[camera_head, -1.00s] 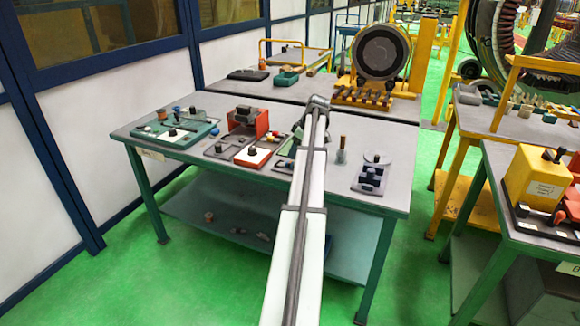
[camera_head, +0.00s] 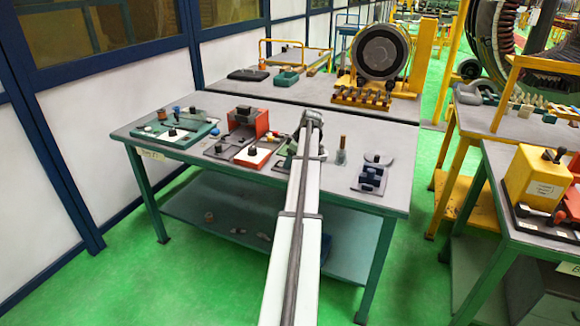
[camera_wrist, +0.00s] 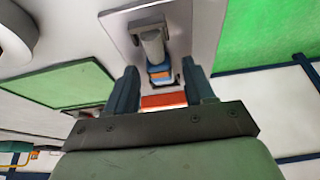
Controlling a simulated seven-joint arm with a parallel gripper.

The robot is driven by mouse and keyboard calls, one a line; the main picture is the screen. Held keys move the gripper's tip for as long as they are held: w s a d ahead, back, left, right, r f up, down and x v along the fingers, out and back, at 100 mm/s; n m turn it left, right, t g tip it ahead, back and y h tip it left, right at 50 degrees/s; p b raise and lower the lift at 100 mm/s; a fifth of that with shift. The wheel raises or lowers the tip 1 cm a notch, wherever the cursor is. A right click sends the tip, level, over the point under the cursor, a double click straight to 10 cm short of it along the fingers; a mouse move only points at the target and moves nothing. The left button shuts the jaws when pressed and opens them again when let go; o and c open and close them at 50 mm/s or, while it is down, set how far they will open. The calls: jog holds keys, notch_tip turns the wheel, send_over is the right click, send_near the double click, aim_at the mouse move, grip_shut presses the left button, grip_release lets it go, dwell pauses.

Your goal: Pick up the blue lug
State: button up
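In the wrist view, a small blue piece with an orange mark, which looks like the blue lug (camera_wrist: 159,74), sits at the end of a grey cylinder on a light grey plate (camera_wrist: 197,22). My gripper (camera_wrist: 160,78) is open, its two dark fingers apart on either side of the line to the blue piece. I cannot tell whether the piece is between the fingertips or beyond them. An orange-red part (camera_wrist: 163,100) shows in the gap near the palm; I see no finger closed on it. In the head view my arm hides the gripper's fingers and the blue piece.
On the table (camera_head: 250,181) stand a green tray of parts (camera_head: 150,135), a red fixture (camera_head: 248,120), a small pot with a rod (camera_head: 341,155) and a dark blue block fixture (camera_head: 371,176). A round machine (camera_head: 381,52) stands behind.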

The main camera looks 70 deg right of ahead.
grip_shut()
jog(key=shift+r, duration=0.1)
dwell(0.3)
